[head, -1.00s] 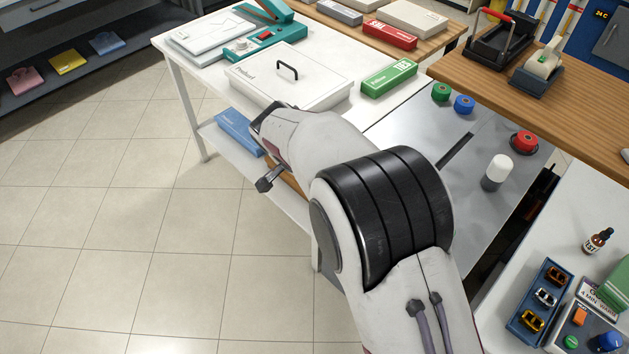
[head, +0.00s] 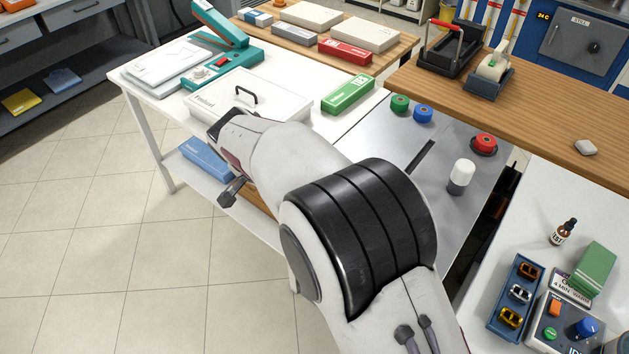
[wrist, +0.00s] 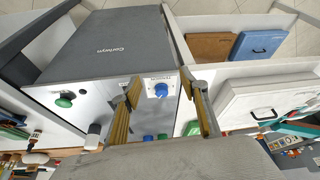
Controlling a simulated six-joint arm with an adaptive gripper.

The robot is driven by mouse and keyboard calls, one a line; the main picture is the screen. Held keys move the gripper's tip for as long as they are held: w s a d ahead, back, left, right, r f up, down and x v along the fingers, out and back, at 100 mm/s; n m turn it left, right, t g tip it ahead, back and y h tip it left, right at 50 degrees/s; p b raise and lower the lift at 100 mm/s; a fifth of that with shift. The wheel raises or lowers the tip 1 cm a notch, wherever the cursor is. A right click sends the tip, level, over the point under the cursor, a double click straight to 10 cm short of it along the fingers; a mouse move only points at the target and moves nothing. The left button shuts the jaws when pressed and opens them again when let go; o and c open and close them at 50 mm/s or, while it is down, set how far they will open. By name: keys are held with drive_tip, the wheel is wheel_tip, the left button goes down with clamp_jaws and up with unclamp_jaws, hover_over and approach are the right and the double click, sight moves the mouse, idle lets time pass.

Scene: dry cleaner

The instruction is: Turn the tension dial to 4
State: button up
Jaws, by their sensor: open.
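A blue dial (wrist: 161,90) shows in the wrist view on the pale front panel (wrist: 171,110) of a grey machine (wrist: 115,50). A label lies beside the dial, but its print and the dial's setting are too small to read. My gripper (wrist: 160,78) is open. Its two fingers lie on either side of the dial in the picture, with nothing held between them. I cannot tell whether they touch it. In the head view my arm covers most of this area, and a dark finger-like part (head: 233,190) shows at its left side. The dial is not identifiable there.
A green knob (wrist: 64,101) is on the machine, left of the dial in the wrist view. In the head view a metal top holds green (head: 400,103), blue (head: 423,113) and red (head: 484,144) spools and a white-capped jar (head: 461,177). Open floor lies at left.

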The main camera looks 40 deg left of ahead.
drive_tip(key=s+a+f+n+y, duration=0.1)
drive_tip(key=a+f+n+y, duration=0.2)
drive_tip(key=a+n+y, duration=0.3)
drive_tip(key=w+d+r+t+y, duration=0.1)
drive_tip(key=w+d+r+t, duration=0.3)
drive_tip(key=w+d+t, duration=0.45)
wheel_tip(320, 180, down, 8)
drive_tip(key=w+g, duration=0.1)
drive_tip(key=shift+w+d+g, duration=0.35)
drive_tip(key=shift+w+d, duration=0.05)
idle(0.5)
idle(0.3)
drive_tip(key=shift+x, duration=3.85)
drive_tip(key=shift+a+r, duration=0.1)
